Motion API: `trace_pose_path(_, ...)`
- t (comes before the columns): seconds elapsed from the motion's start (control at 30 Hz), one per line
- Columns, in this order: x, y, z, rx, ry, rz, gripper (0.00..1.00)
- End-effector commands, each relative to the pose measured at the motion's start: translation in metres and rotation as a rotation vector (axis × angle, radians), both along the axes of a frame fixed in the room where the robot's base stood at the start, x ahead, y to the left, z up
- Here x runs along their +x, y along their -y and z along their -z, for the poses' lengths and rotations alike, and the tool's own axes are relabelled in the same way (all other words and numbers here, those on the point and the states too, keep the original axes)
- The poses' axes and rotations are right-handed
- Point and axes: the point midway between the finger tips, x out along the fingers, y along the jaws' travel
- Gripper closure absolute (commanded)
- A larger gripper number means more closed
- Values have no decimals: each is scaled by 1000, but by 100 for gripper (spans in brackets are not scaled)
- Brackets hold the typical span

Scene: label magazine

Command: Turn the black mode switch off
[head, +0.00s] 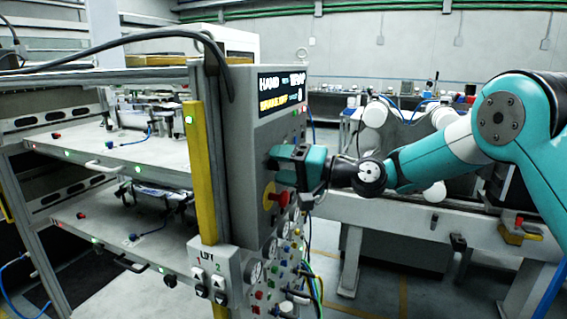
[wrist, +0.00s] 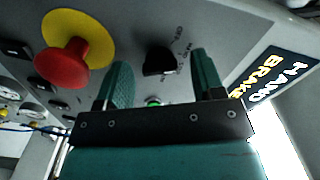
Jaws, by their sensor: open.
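The black mode switch (wrist: 158,61) is a dark knob on the grey panel in the wrist view, with small lettering beside it. I cannot read which position it points to. My gripper (wrist: 158,75) is open, and the switch shows between its two teal fingers, slightly beyond their tips. I cannot tell whether the fingers touch the panel. In the head view my gripper (head: 282,165) is at the face of the control panel (head: 240,150) and hides the switch.
A red emergency button on a yellow disc (wrist: 68,62) is close to the left finger; it also shows in the head view (head: 272,196) below my gripper. A lit display (head: 281,92) is above. Gauges, buttons and cables crowd the lower panel. A small green light (wrist: 153,101) glows between the fingers.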

Motion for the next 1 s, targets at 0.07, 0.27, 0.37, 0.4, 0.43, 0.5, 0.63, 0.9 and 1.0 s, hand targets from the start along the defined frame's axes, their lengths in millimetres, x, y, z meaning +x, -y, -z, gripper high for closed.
trace_pose_path(0.07, 0, 0, 0, 0, 0, 0, 38)
trace_pose_path(0.27, 0, 0, 0, 0, 0, 0, 70)
trace_pose_path(0.37, 0, 1, 0, 0, 0, 0, 87)
trace_pose_path(0.4, 0, 1, 0, 0, 0, 0, 87)
trace_pose_path(0.43, 0, 1, 0, 0, 0, 0, 87)
trace_pose_path(0.5, 0, 1, 1, -1, 4, 0, 87)
trace_pose_path(0.63, 0, 1, 3, -9, 25, 0, 87)
trace_pose_path(0.9, 0, 1, 7, -57, 162, 0, 87)
trace_pose_path(1.0, 0, 1, 8, -85, 239, 0, 87)
